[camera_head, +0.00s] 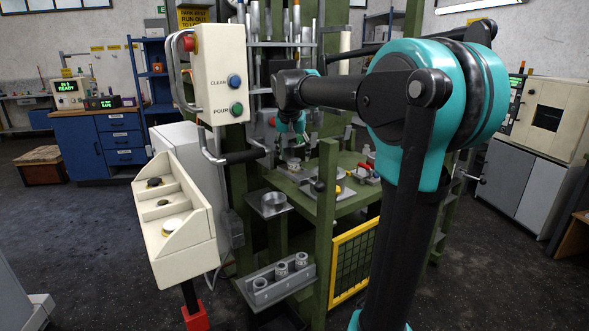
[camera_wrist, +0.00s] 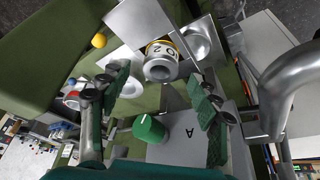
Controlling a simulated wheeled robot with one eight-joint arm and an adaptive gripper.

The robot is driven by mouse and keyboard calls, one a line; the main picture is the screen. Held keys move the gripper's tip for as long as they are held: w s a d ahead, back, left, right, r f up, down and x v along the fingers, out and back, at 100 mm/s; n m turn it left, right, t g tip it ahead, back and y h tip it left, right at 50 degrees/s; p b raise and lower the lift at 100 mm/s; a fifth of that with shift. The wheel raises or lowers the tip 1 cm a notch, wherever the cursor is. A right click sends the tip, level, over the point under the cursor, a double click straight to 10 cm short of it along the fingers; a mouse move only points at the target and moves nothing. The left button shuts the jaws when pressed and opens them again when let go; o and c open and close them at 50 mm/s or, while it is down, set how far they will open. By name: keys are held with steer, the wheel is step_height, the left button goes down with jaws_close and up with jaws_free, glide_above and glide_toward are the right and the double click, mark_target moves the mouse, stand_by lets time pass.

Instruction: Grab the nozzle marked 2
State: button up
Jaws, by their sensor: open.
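A metal nozzle (camera_wrist: 160,62) with a white band, yellow edging and black marking, partly legible as "2" or "NO", shows in the upper middle of the wrist view. My gripper (camera_wrist: 160,88) is open, its two green-padded fingers spread left and right. The nozzle lies ahead of and between the fingertips, and neither finger is seen touching it. In the head view a small nozzle-like part (camera_head: 294,163) stands at the machine below my wrist; its marking is too small to read.
A green knob (camera_wrist: 150,128) sits on a grey panel marked A, low between my fingers. A metal cup (camera_wrist: 197,43) is right of the nozzle. Several nozzles (camera_head: 281,270) stand on a lower shelf. A green post (camera_head: 327,220) and a control box (camera_head: 222,75) flank the work area.

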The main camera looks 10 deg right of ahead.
steer(key=shift+x, duration=0.9)
steer(key=c, duration=1.3)
steer(key=shift+r, duration=0.1)
